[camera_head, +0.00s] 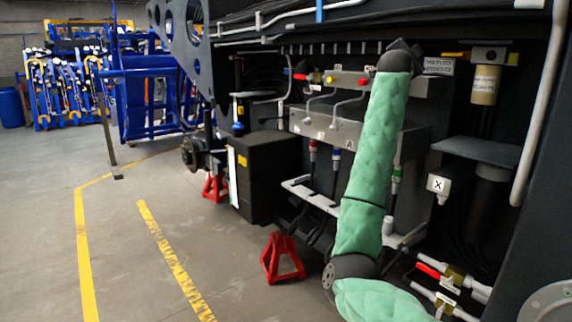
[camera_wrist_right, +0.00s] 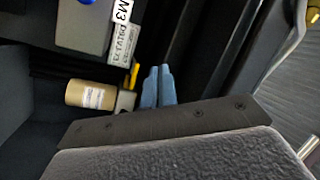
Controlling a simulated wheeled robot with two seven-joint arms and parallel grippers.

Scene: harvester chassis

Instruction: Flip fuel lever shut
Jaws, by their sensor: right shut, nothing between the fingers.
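A thin yellow lever (camera_head: 456,54) sticks out leftward from the head of a beige labelled filter (camera_head: 485,84) at the upper right of the head view. In the right wrist view the same lever (camera_wrist_right: 134,75) stands beside the beige filter (camera_wrist_right: 90,95). My right gripper (camera_wrist_right: 159,70) shows there as two blue-grey fingers, shut and empty, just right of the lever with a small gap in the picture. Whether they touch cannot be told. In the head view my green-padded right arm rises to the panel and its fingers are not visible. My left gripper is not in view.
A red-handled valve (camera_head: 428,270) sits low right, and a small red lever (camera_head: 300,76) is on the upper manifold. A grey box marked M3 (camera_wrist_right: 95,22) and a label plate (camera_wrist_right: 122,45) are near the fingers. Red stands (camera_head: 282,258) are on the floor; open floor lies left.

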